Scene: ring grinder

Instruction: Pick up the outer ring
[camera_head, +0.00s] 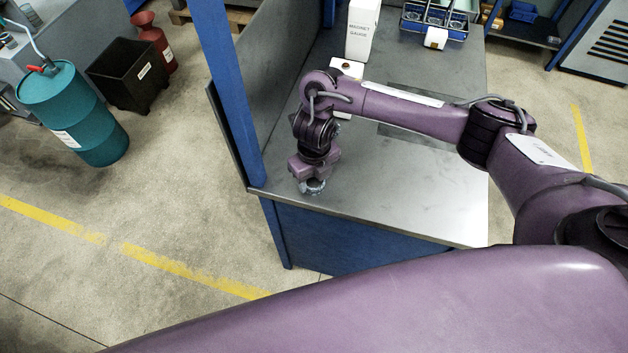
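My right gripper (312,186) points down close over the front left part of the grey metal bench top (400,212). A small light-grey metallic piece shows at its tip, partly covered by the wrist. I cannot tell whether this piece is the outer ring or part of the gripper, nor whether the fingers are open or shut. No outer ring can be made out with certainty. My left gripper is not in view.
A white box marked "MAGNET GAUGE" (362,30) stands farther back on the bench, with a smaller white box (346,69) before it. A blue rack with round parts (433,17) stands at the back right. A blue post (226,85) rises at the bench's left corner.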

